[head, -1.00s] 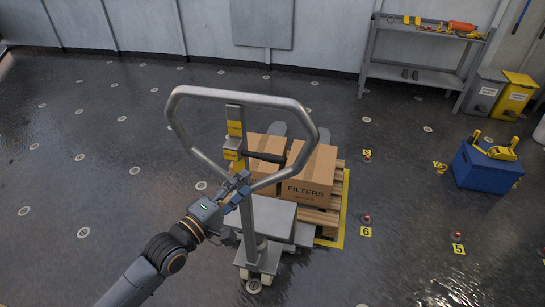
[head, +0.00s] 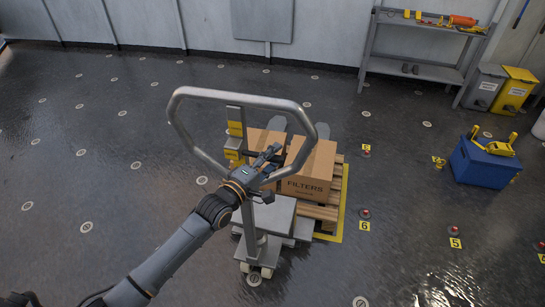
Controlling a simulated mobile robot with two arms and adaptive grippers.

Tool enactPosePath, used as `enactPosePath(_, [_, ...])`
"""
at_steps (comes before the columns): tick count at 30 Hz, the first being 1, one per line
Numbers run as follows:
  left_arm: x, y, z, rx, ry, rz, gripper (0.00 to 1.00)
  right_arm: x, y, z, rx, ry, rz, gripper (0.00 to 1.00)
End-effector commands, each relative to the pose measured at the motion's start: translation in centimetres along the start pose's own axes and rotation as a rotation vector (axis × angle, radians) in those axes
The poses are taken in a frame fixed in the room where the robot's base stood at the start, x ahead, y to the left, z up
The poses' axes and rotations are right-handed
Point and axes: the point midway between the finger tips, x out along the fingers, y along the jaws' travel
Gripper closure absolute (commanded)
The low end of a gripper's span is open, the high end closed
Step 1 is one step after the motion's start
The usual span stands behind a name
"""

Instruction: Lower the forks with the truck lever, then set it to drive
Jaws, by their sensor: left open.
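The pallet truck's grey looped handle (head: 300,108) stands upright in the middle of the head view. Its post carries yellow labels (head: 235,129) and a yellow block, from which a black lever sticks out to the right. My left gripper (head: 270,155) is open at this lever and hides most of it. I cannot tell whether the fingers touch it. The forks run under a wooden pallet (head: 322,212) and are mostly hidden. On the pallet stand cardboard boxes, one marked FILTERS (head: 311,170). My right gripper is out of view.
The handle loop frames my left gripper closely. A blue box (head: 485,166) with a yellow tool stands at the right. A grey shelf (head: 415,68) and yellow bin (head: 514,90) are at the back right. Numbered markers (head: 364,226) dot the floor. The left floor is clear.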

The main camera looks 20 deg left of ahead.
Motion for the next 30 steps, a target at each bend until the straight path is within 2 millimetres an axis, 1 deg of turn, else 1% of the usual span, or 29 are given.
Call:
enactPosePath(2, [0.0, 0.0, 0.0, 0.0, 0.0, 0.0, 0.57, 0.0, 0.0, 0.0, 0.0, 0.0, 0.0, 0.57])
enactPosePath(5, [0.0, 0.0, 0.0, 0.0, 0.0, 0.0, 0.75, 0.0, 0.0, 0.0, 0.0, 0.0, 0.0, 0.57])
enactPosePath(6, [0.0, 0.0, 0.0, 0.0, 0.0, 0.0, 0.83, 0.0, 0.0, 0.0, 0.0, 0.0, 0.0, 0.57])
enactPosePath(9, [0.0, 0.0, 0.0, 0.001, 0.0, 0.0, 1.0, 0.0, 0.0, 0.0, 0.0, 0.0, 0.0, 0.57])
enactPosePath(18, [0.0, 0.2, 0.0, -0.022, 0.001, 0.01, 1.0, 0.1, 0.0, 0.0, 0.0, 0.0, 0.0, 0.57])
enactPosePath(20, [0.0, 0.5, -0.1, -0.059, 0.001, 0.025, 1.0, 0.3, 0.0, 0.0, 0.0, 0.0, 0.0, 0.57])
enactPosePath(27, [-0.2, 2.5, -0.5, -0.284, 0.001, 0.119, 1.0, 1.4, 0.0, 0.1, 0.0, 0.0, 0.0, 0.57])
enactPosePath(30, [-0.3, 3.2, -0.6, -0.344, 0.001, 0.144, 1.0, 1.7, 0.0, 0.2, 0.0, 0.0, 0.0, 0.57])
